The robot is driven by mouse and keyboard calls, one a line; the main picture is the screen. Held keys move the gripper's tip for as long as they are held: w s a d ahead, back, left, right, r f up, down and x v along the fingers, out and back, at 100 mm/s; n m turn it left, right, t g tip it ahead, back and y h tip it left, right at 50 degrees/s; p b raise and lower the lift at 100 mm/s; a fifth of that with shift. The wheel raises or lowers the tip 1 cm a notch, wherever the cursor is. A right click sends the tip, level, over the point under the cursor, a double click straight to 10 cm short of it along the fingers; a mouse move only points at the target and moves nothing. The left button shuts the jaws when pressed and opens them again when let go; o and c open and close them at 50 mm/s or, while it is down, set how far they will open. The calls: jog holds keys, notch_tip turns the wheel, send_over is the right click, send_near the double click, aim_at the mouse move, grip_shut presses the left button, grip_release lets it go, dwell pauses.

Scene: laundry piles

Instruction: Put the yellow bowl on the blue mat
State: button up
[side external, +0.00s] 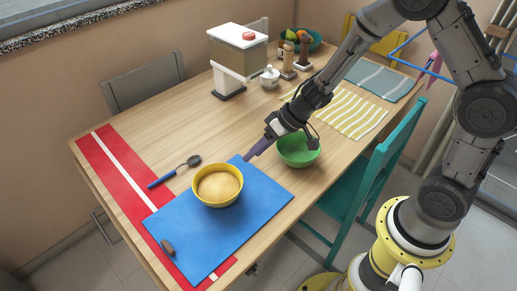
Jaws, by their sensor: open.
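The yellow bowl (217,201) stands upright on the blue mat (205,242), near the mat's far part. Its inside looks tan; I cannot tell whether that is its contents or its inner surface. My gripper (250,156) is above and to the right of the bowl, over the mat's far right edge, apart from the bowl. It is open, and I see nothing between its fingers. The fingers look purple-grey and are small in this view.
A green bowl (298,151) stands just right of my gripper. A spoon (175,172) lies left of the yellow bowl. A red runner (97,158) lies partly under the mat. A dispenser (236,60) stands at the back.

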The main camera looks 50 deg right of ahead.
jog(key=s+d+r+m+t+h, duration=0.1)
jog(key=d+r+t+h, duration=0.15)
jog(key=d+r, duration=0.45)
jog(key=s+d+r+m+t+h, duration=0.1)
jog(key=d+r+h, duration=0.3)
jog(key=r, duration=0.6)
jog(key=s+d+r+h, duration=0.1)
jog(key=s+r, duration=0.1)
jog(key=s, duration=0.3)
jog(key=s+d+r+h, duration=0.1)
jog(key=s+d+r, duration=0.1)
jog(key=s, duration=0.2)
jog(key=s+a+f+n+g+y, duration=0.1)
jog(key=s+a+g+y, duration=0.2)
jog(key=s, duration=1)
jog(key=shift+s+a, duration=0.3)
jog(key=shift+a, duration=0.95)
